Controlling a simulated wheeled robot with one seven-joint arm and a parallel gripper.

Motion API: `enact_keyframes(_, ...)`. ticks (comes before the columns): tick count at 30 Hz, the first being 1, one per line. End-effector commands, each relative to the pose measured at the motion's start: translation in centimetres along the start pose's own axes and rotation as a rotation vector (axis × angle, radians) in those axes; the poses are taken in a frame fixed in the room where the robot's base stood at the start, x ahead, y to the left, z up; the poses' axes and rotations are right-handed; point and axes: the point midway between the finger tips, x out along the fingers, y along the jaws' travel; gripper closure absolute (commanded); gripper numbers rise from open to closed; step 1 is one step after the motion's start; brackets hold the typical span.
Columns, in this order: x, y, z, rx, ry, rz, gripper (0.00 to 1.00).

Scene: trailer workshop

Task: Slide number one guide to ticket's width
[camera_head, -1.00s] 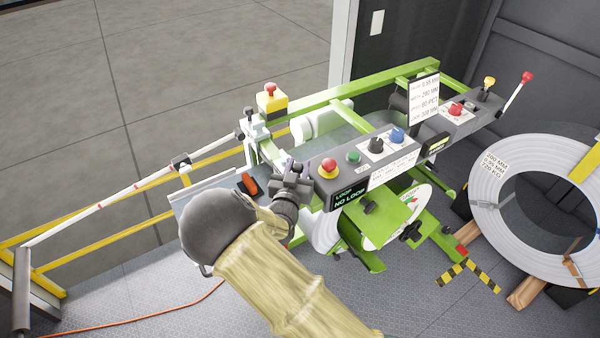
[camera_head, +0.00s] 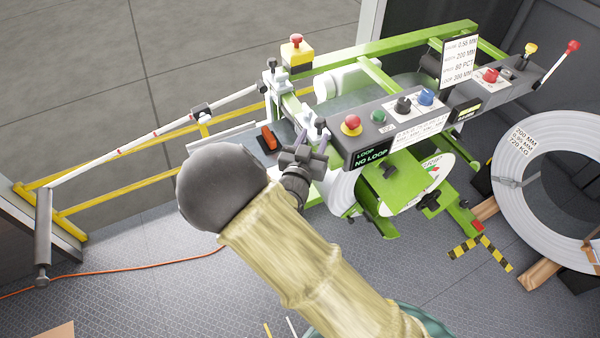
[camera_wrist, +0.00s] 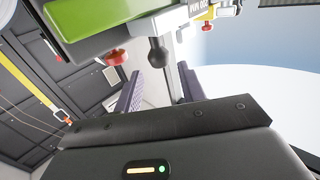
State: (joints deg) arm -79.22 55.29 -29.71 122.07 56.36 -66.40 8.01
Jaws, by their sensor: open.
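The ticket (camera_head: 459,62) is a white card standing on the grey control panel; its lines seem to read 0.55 MM, 200 MM, 60 PCT and a loop length. I cannot tell which part is the number one guide. Black-knobbed fittings (camera_head: 270,66) stand at the left end of the green machine. My gripper (camera_head: 308,142) is open beside the panel's left end, near a dark knob. In the wrist view my purple-grey fingers (camera_wrist: 160,90) are apart and hold nothing. A dark ball knob (camera_wrist: 158,52) shows beyond the gap between them.
The control panel (camera_head: 415,110) carries several knobs and a red button. An orange-handled item (camera_head: 269,137) lies on the plate at its left. A yellow railing (camera_head: 110,185) runs left. A large strip coil (camera_head: 555,190) stands right. An orange cable (camera_head: 130,264) crosses the floor.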

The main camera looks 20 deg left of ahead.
Motion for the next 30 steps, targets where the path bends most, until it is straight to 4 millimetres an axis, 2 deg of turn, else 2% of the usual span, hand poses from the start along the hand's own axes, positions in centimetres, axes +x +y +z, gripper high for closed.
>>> enact_keyframes(1,-1.1,-0.1,0.3,0.003,0.000,-0.003,0.60)
enact_keyframes(9,-6.5,-0.2,0.3,0.004,0.000,-0.004,0.60)
enact_keyframes(15,-9.8,-0.1,0.2,0.003,0.000,-0.003,0.60)
enact_keyframes(20,-10.8,-0.1,0.0,0.001,0.000,-0.001,0.60)
enact_keyframes(30,-10.8,-0.1,0.0,0.001,0.001,-0.001,0.60)
